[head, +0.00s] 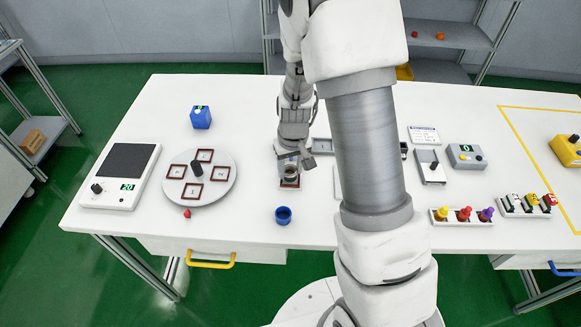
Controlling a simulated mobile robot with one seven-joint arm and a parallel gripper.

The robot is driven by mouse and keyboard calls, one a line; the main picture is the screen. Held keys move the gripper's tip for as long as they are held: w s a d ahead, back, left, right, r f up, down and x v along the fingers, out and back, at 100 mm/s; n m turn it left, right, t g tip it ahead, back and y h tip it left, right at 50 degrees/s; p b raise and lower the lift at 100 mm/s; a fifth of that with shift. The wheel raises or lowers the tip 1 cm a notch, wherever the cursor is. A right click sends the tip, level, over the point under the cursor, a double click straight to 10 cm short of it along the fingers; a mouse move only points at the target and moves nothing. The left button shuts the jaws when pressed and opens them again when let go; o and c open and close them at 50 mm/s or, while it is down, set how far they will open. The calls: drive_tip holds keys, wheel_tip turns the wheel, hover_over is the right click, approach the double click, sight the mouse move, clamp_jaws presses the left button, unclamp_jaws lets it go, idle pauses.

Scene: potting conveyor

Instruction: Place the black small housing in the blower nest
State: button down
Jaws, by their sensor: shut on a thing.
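My gripper (294,162) points down over the middle of the white table, left of my large arm link. It is shut on a small dark round part, which looks like the black small housing (291,171). The fingers hide part of it. Right below is a small brown-rimmed square nest (289,185), which seems to be the blower nest. The housing overlaps this nest in the picture; I cannot tell whether it touches it or hangs just above.
A round plate (222,182) with several brown-framed nests and a black knob stands to the left, beside a scale (121,175). A blue cup (283,215) stands in front, a blue box (200,117) behind. Coloured plugs in a rack (462,222) sit right of my arm.

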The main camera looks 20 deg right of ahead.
sight(293, 185)
drive_tip(key=shift+f+b, duration=0.6)
drive_tip(key=shift+f, duration=0.05)
drive_tip(key=shift+s+f+b, duration=0.3)
drive_tip(key=shift+f+b, duration=0.05)
drive_tip(key=shift+f, duration=0.1)
drive_tip(key=shift+c, duration=1.4)
unclamp_jaws()
drive_tip(key=shift+r, duration=0.45)
wheel_tip(293, 185, up, 17)
drive_tip(key=s+p, duration=0.2)
drive_tip(key=s+r+t, duration=0.4)
drive_tip(key=s+r, duration=0.8)
drive_tip(key=s, duration=0.5)
drive_tip(key=shift+s+r+m, duration=0.15)
drive_tip(key=shift+s+m, duration=0.15)
drive_tip(key=shift+m, duration=0.1)
